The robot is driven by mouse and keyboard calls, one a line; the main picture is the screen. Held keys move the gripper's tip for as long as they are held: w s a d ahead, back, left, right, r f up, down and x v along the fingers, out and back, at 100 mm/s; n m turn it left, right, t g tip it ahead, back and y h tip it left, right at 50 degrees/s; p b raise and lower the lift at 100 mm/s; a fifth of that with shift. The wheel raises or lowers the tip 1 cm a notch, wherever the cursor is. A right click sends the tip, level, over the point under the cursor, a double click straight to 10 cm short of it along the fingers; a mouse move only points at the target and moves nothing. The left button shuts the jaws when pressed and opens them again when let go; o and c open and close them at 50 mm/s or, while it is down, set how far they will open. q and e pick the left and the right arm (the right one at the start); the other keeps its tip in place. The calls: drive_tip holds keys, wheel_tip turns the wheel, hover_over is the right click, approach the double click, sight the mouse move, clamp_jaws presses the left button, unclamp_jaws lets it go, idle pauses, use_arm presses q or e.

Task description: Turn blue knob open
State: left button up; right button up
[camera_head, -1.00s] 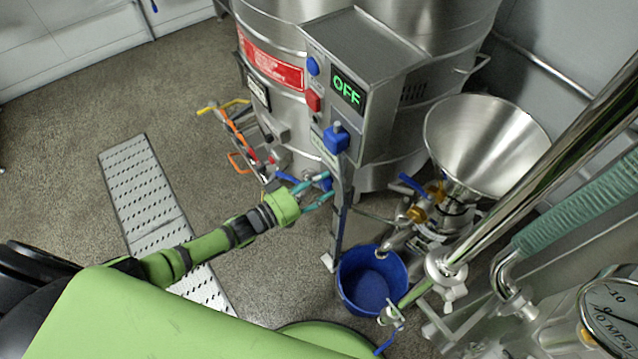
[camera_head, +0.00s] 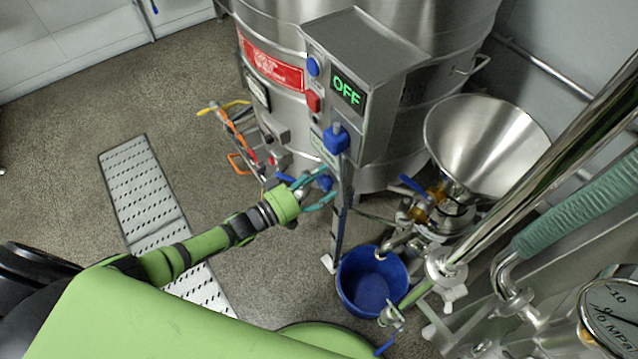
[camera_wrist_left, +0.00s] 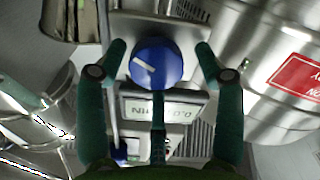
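The blue knob (camera_head: 325,183) sits low beside the control box post, in front of the steel tank. In the left wrist view the round blue knob (camera_wrist_left: 157,63) has a white pointer mark, and a label plate lies below it. My left gripper (camera_head: 318,186) is open, its teal fingers on either side of the knob. In the left wrist view the gripper (camera_wrist_left: 160,55) shows a gap between each fingertip and the knob; I cannot tell the depth distance. My right gripper is not in view.
The control box (camera_head: 370,50) shows a green OFF display (camera_head: 347,90), with a red button (camera_head: 313,100) and another blue control (camera_head: 336,139). A blue bucket (camera_head: 372,308), a steel funnel (camera_head: 487,145) and pipes stand at the right. The floor at the left is mostly clear.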

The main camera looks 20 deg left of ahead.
use_arm(q)
drive_tip(key=shift+s+f, duration=0.2)
drive_tip(key=shift+f, duration=0.05)
drive_tip(key=shift+s+a, duration=0.15)
drive_tip(key=shift+s, duration=0.1)
drive_tip(key=v, duration=1.1)
drive_tip(key=shift+r, duration=0.15)
drive_tip(key=shift+a, duration=0.1)
